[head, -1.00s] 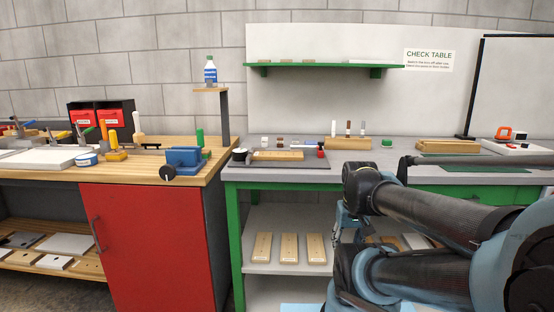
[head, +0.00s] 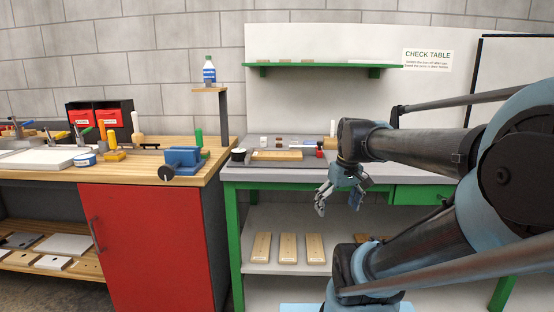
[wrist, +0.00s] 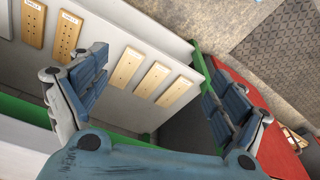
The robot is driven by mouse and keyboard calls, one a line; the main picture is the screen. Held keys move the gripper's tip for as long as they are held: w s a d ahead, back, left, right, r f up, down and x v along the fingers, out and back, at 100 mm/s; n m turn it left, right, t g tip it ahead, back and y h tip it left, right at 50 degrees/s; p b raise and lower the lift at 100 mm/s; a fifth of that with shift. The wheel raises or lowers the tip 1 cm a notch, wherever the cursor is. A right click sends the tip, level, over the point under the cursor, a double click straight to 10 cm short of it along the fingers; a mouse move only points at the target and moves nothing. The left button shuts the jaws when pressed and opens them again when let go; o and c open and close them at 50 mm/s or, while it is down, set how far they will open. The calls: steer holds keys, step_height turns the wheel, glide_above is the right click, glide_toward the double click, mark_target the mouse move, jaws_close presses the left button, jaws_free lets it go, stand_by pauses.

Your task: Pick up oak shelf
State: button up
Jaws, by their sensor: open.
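Several light wooden boards lie on the lower shelf of the check table. In the wrist view two boards with label text, one (wrist: 67,35) and another (wrist: 33,20), lie farther left; the text is too small to read surely. I cannot tell which board is the oak shelf. Another wooden board (head: 277,155) lies on the tabletop mat. My gripper (head: 339,203) is open and empty, in front of the table edge, above the lower boards; its fingers show in the wrist view (wrist: 154,58).
The green table frame (head: 234,235) and the grey tabletop (head: 235,174) stand above the lower shelf (head: 330,222). A red cabinet (head: 145,245) with a blue vise (head: 185,160) on its bench is at left. A green wall shelf (head: 320,66) hangs behind.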

steer(key=w+a+r+n+y, duration=0.1)
steer(key=w+a+r+n, duration=0.25)
steer(key=w+r, duration=0.45)
steer(key=w+a+r+n+y, duration=0.15)
steer(key=w+r+n, duration=0.25)
steer(key=w+r, duration=0.4)
steer(key=n+g+y, duration=0.1)
steer(key=n+g, duration=0.1)
steer(key=n, duration=0.5)
glide_toward(278, 154)
steer(key=shift+a+x, duration=0.2)
steer(key=shift+x, duration=0.95)
steer(key=shift+w+x, duration=0.1)
steer(key=shift+x, duration=1.35)
steer(key=shift+w+x, duration=0.15)
steer(key=shift+x, duration=1.3)
steer(key=shift+d, duration=0.15)
steer(key=shift+m, duration=0.25)
steer(key=shift+c, duration=0.6)
steer(key=c, duration=1.2)
steer(key=shift+r, duration=0.1)
steer(key=shift+c, duration=0.2)
step_height(278, 154, up, 10)
